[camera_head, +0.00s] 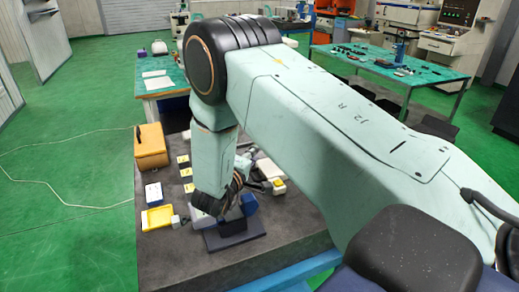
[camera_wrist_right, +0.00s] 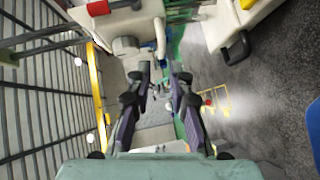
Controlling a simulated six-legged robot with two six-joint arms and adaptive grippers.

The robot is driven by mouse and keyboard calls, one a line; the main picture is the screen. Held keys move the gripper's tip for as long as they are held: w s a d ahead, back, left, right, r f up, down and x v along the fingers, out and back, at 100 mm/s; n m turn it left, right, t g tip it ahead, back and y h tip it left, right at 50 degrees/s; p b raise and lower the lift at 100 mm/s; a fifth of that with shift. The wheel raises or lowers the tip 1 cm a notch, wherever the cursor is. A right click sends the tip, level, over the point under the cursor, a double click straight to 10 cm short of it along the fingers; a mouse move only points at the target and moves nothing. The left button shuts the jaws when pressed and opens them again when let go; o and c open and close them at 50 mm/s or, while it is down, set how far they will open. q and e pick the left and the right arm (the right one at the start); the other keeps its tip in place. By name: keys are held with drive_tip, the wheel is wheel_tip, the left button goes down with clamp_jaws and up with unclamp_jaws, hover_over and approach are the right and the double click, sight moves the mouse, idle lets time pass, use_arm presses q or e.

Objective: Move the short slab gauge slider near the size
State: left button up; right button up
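My right arm reaches across the head view and bends down to the dark workbench (camera_head: 180,262). Its black gripper end (camera_head: 208,204) is low over the bench, beside a blue block (camera_head: 249,204) and a dark flat stand (camera_head: 234,239). The fingers are hard to make out there. In the right wrist view my right gripper (camera_wrist_right: 160,82) has its two fingers apart with nothing seen between them. I cannot make out the short slab gauge or its slider in either view; my arm hides part of the bench. My left gripper is not in view.
On the bench's left are an orange case (camera_head: 150,147), a blue-and-white box (camera_head: 153,192), a yellow tray (camera_head: 157,217) and a small white block (camera_head: 176,221). Several yellow labels lie near the arm. A white tool-like item (camera_head: 268,170) lies right of it. The bench's front left is bare.

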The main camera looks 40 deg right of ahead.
sight(263, 145)
drive_tip(key=shift+v, duration=1.45)
drive_tip(key=b+x, duration=0.1)
drive_tip(key=x, duration=1)
drive_tip(key=shift+w+f, duration=0.1)
drive_tip(key=shift+w, duration=0.05)
drive_tip(key=shift+w+d+f, duration=0.2)
drive_tip(key=shift+w+d, duration=0.1)
drive_tip(key=shift+d, duration=0.2)
drive_tip(key=shift+w, duration=0.1)
drive_tip(key=shift+a, duration=0.1)
drive_tip(key=shift+c, duration=0.6)
drive_tip(key=shift+r, duration=0.1)
clamp_jaws()
